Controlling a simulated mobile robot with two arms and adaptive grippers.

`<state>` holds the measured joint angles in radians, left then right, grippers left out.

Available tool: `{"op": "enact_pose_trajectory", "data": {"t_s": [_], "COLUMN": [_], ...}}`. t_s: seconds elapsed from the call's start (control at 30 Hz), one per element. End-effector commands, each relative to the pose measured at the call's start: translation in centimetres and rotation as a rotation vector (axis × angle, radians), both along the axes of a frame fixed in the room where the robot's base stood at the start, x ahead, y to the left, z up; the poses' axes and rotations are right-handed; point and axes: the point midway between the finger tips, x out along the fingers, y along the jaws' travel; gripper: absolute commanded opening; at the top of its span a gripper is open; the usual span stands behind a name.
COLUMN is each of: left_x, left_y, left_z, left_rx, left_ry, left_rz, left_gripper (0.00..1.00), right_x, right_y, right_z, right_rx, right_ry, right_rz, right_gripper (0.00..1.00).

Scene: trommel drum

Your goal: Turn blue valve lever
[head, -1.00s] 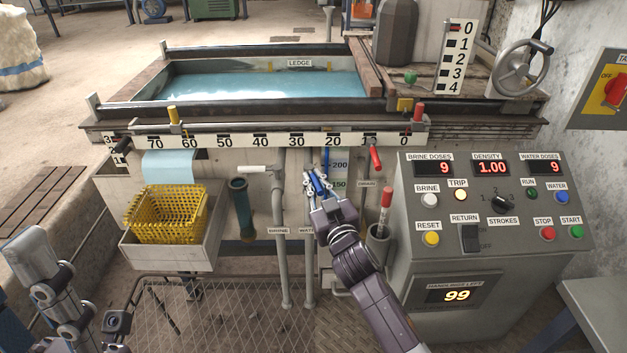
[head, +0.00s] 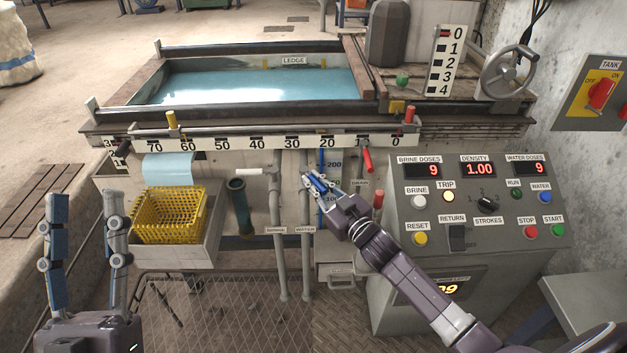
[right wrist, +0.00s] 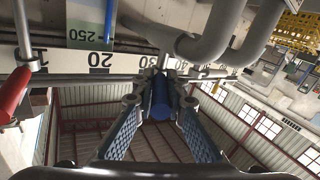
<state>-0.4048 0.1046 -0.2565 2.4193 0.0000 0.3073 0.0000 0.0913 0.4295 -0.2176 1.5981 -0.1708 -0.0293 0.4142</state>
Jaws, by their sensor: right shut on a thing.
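The blue valve lever (head: 318,185) is at the top of the pipe labelled WATER (head: 307,250), below the numbered scale. My right gripper (head: 316,184) is shut on it, with its fingers on either side of the lever. In the right wrist view the blue lever (right wrist: 161,98) shows as a round blue bar between the two fingertips (right wrist: 160,102). The fingers hide part of the lever and the valve body in the head view. My left gripper (head: 86,202) is open and empty at the lower left, apart from the lever.
A white lever (head: 250,171) sits on the BRINE pipe (head: 277,250) just left. A red-handled lever (head: 367,160) and a red-capped rod (head: 379,199) stand to the right, beside the control panel (head: 408,240). A yellow basket (head: 170,215) sits at left.

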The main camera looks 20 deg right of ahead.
Motion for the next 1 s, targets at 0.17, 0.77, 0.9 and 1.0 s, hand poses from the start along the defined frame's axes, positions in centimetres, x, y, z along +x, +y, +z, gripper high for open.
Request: {"op": "enact_pose_trajectory", "data": {"t_s": [0.17, 0.77, 0.9, 1.0], "left_x": [0.0, -0.1, -0.1, -0.1], "left_y": [0.0, 0.0, 0.0, 0.0], "left_z": [0.0, 0.0, 0.0, 0.0], "left_rx": [0.000, -0.001, -0.001, -0.001], "left_ry": [-0.001, -0.003, -0.003, -0.003], "left_rz": [0.000, -0.001, -0.001, -0.001], "left_gripper": [0.40, 0.40, 0.40, 0.40], "right_x": [0.0, -0.9, -2.9, -4.9], "right_y": [0.2, -0.1, -0.5, -0.9], "right_z": [0.0, -0.1, -0.2, -0.2], "right_rx": [0.001, -0.001, -0.003, -0.002], "right_ry": [0.000, 0.001, 0.003, 0.003], "right_rz": [0.002, 0.000, 0.000, 0.000], "right_gripper": [0.00, 0.30, 0.30, 0.30]}}
